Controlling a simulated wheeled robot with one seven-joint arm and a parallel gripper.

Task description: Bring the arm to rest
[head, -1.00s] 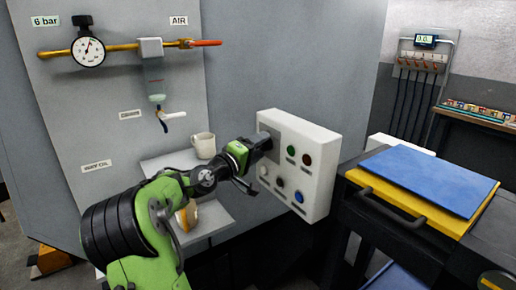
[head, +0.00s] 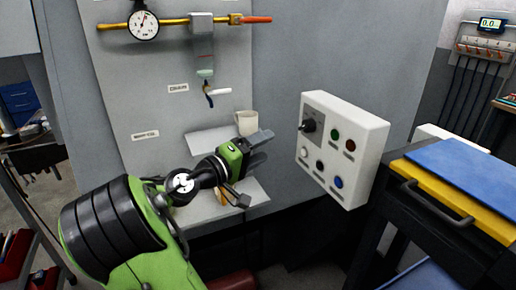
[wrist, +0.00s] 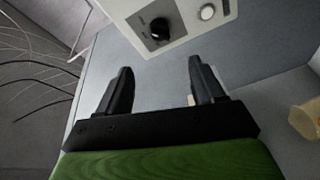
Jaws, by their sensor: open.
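My gripper (head: 256,168) is in front of the grey machine wall, left of the white control box (head: 358,135) and apart from it. In the wrist view the two black fingers of my gripper (wrist: 160,68) stand wide apart with nothing between them. My green and black arm reaches in from the lower left, bent at the elbow. The box's black rotary knob (head: 309,126) is clear of my fingers; it also shows beyond the fingertips in the wrist view (wrist: 159,28).
A pale mug (head: 247,123) stands on a shelf (head: 205,141) just behind my gripper. Above are a pressure gauge (head: 144,25) and a drain valve (head: 209,90). A dark cart (head: 385,215) with yellow and blue plates is at right. A yellowish object (wrist: 306,118) is at the wrist view's right edge.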

